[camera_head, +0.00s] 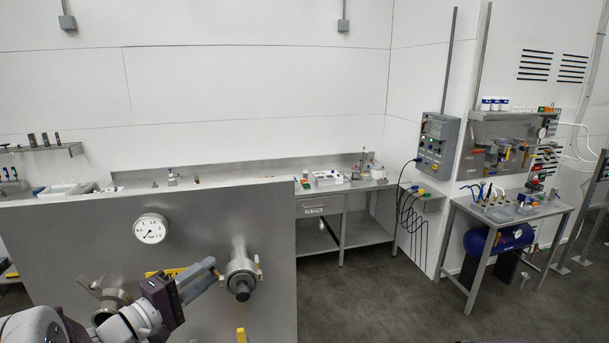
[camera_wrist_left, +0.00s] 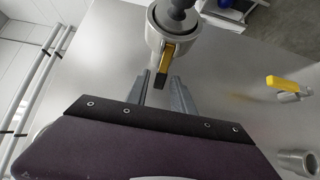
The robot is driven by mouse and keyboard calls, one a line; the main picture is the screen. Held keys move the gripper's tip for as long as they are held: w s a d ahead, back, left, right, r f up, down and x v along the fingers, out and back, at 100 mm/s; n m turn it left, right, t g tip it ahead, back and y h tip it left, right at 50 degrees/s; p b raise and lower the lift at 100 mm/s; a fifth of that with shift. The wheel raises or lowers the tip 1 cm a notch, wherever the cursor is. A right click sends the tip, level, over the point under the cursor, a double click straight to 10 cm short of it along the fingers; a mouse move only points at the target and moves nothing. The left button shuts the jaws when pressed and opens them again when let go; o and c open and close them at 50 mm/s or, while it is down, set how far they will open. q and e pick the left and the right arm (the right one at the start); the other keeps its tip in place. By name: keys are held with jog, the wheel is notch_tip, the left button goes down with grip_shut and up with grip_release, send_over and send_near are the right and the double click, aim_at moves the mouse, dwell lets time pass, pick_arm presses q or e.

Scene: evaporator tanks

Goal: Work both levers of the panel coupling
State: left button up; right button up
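The panel coupling (camera_head: 241,274) is a round metal fitting with a dark plug in its middle, on the upright steel panel (camera_head: 205,225). My left gripper (camera_head: 216,270) reaches in from the left, beside the coupling. In the left wrist view the coupling (camera_wrist_left: 157,31) is ahead of the open fingers (camera_wrist_left: 160,76). A yellow lever (camera_wrist_left: 168,50) with a dark tip points from it toward the gap between them; contact cannot be told.
A pressure gauge (camera_head: 150,228) sits above on the panel. Another pipe fitting (camera_head: 107,298) is at the left, partly behind my arm. A yellow handle (camera_head: 241,335) sticks out below the coupling.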

pick_arm(q)
grip_shut()
jog(key=y+b, duration=0.1)
jog(key=n+t+y+b, duration=0.1)
jog(key=shift+s+f+b, duration=0.25)
jog(key=shift+s+b, duration=0.05)
jog(key=shift+b, duration=0.05)
jog(key=shift+s+a+r+n+t+y+b, duration=0.2)
jog(key=shift+n+t+y+b, duration=0.15)
jog(key=shift+n+y, duration=0.2)
